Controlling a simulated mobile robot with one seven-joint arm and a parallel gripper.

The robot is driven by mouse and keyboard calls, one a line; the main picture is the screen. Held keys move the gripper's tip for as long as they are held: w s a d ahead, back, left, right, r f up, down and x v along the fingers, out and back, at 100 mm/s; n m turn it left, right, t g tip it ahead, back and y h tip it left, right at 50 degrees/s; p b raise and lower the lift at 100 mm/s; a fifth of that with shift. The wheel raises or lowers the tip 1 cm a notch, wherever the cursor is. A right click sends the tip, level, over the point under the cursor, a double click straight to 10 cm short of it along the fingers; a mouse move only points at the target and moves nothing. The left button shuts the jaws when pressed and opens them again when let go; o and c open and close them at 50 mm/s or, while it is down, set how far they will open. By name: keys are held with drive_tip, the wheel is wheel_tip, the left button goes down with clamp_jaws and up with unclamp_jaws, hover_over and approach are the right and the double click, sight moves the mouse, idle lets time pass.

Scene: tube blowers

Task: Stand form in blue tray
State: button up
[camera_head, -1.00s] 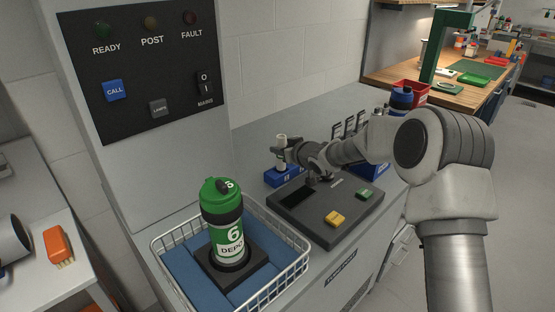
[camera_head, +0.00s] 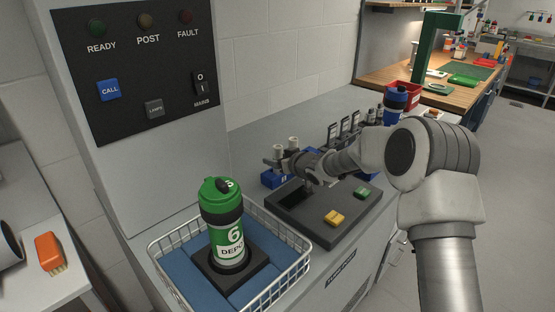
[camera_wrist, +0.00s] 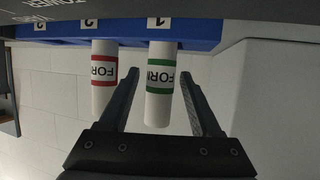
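The blue tray (camera_head: 272,181) stands on the counter behind the dark panel. It spans the top of the wrist view (camera_wrist: 210,32), which is upside down, with numbers 1 and 2 on it. A white rolled form with a green band (camera_wrist: 159,100) stands upright at number 1. A white form with a red band (camera_wrist: 103,72) stands at number 2. Both white tops show in the head view. My gripper (camera_wrist: 163,85) is open, with its fingers on either side of the green-banded form and gaps visible.
A dark panel (camera_head: 297,212) with a yellow block (camera_head: 334,218) and a green block (camera_head: 362,192) lies under my arm. A wire basket (camera_head: 290,284) holds a green canister (camera_head: 222,213). Dark upright holders (camera_head: 344,127) and a blue-capped canister (camera_head: 396,98) stand further back.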

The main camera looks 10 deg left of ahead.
drive_tip(key=shift+r, duration=0.1)
drive_tip(key=shift+r, duration=0.25)
drive_tip(key=v, duration=0.6)
drive_tip(key=p+v, duration=0.1)
drive_tip(key=v, duration=0.5)
drive_tip(key=shift+f, duration=0.25)
drive_tip(key=shift+d+r, duration=0.1)
drive_tip(key=s+d+r+m+h, duration=0.2)
drive_tip(key=s+d+r+h, duration=0.3)
drive_tip(key=d, duration=0.5)
drive_tip(key=s+d+r+m+h, duration=0.35)
drive_tip(key=s+d+r, duration=0.3)
drive_tip(key=d, duration=0.25)
drive_tip(key=s+d+m+g, duration=0.1)
drive_tip(key=s+d+g, duration=0.1)
drive_tip(key=s, duration=1)
drive_tip(key=s+d+f+m+g, duration=0.1)
drive_tip(key=s+d, duration=0.3)
drive_tip(key=s, duration=0.9)
drive_tip(key=shift+s+d+f+m+g+h, duration=0.25)
drive_tip(key=shift+m+g+h, duration=0.2)
drive_tip(key=shift+m, duration=0.3)
